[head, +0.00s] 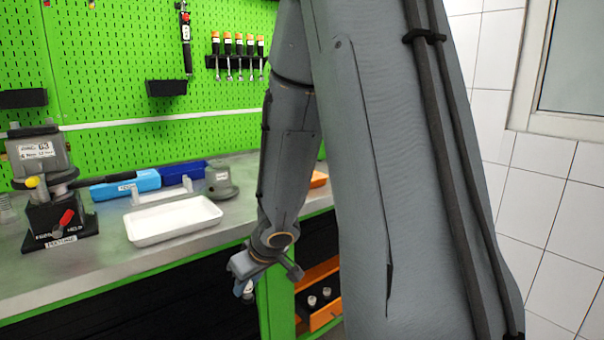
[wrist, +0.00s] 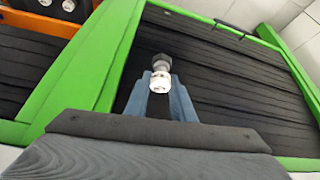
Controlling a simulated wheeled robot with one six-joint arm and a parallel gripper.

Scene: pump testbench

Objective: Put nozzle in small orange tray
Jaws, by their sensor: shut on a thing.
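My gripper (head: 245,290) hangs in front of the bench's front edge, below the worktop, in the head view. In the wrist view my gripper (wrist: 160,92) is shut on the nozzle (wrist: 161,78), a small white and metallic piece with a dark hexagonal end, held between two blue-grey fingers. A small orange tray (head: 319,179) shows partly on the worktop at the right, mostly hidden behind my arm. The held nozzle is too small to make out clearly in the head view.
An orange bin (head: 318,312) with several small pieces sits on a lower shelf. A white tray (head: 173,221), blue bins (head: 124,187), a grey round part (head: 221,180) and a pump device (head: 50,185) stand on the worktop. A green frame post (wrist: 110,65) runs beside my gripper.

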